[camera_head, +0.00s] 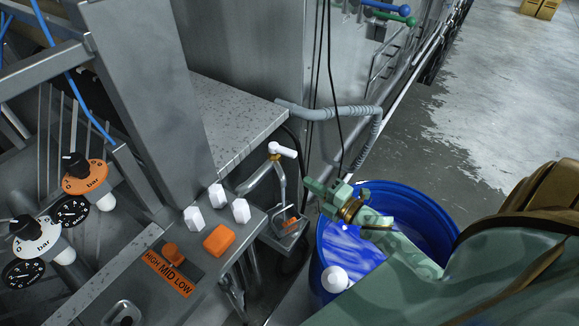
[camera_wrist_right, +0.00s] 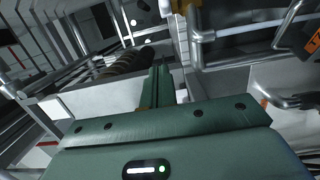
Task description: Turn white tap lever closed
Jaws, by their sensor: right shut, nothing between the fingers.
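The white tap lever (camera_head: 284,151) sits on a metal tap pipe beside the grey machine, in the middle of the head view. It points to the right and slightly down. My right gripper (camera_head: 312,187) is green and reaches in from the right. Its fingertips are shut and empty, a little below and to the right of the lever, apart from it in the picture. In the right wrist view the shut fingers (camera_wrist_right: 160,78) point away from the camera. I cannot make out the lever there. My left gripper is not in view.
A blue barrel (camera_head: 437,208) with bluish liquid stands under my right forearm. A speckled grey ledge (camera_head: 232,115) and a grey hose (camera_head: 340,113) lie behind the tap. A panel with white knobs (camera_head: 217,196) and an orange button (camera_head: 219,239) is at left.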

